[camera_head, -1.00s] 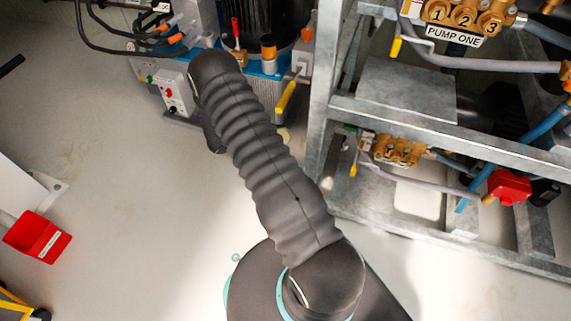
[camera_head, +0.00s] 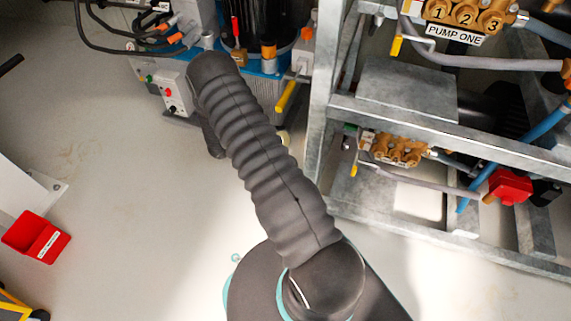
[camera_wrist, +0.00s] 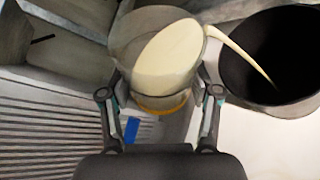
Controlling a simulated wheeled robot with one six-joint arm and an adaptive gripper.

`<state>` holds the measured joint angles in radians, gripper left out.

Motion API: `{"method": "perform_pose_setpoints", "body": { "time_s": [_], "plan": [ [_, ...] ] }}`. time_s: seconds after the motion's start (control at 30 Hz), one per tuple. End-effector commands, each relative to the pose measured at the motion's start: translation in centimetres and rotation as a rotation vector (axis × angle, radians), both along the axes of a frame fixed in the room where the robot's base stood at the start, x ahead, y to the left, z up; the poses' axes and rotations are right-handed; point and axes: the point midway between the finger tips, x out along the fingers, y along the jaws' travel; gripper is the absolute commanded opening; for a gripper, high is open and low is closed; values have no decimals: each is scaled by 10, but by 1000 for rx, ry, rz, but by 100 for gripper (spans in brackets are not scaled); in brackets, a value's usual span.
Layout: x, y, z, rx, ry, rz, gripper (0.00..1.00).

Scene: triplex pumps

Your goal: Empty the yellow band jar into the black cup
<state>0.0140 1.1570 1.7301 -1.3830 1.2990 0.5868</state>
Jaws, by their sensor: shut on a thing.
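In the wrist view my gripper (camera_wrist: 161,97) is shut on the yellow band jar (camera_wrist: 127,40), a clear jar with a yellow band low on it. The jar holds a cream-coloured liquid and is tilted toward the right. A thin cream stream (camera_wrist: 240,50) runs from its rim into the black cup (camera_wrist: 292,30), which stands at the right edge and is partly cut off. The cup's inside is dark, and the level in it cannot be made out. The head view shows neither jar nor cup, and my gripper is hidden there behind my arm.
In the wrist view a grey ribbed surface (camera_wrist: 50,140) lies at the left. In the head view a metal pump frame (camera_head: 440,125) stands at the right of my arm. A blue machine (camera_head: 260,90) is behind it, and a red bin (camera_head: 36,237) is at the left.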

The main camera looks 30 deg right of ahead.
Motion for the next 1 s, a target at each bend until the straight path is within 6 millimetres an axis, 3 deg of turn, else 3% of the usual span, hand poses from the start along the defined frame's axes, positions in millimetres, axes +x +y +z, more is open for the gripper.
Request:
{"method": "perform_pose_setpoints", "body": {
  "time_s": [1.0],
  "plan": [
    [1,0,7,-42,-102,0,16]
  ]
}}
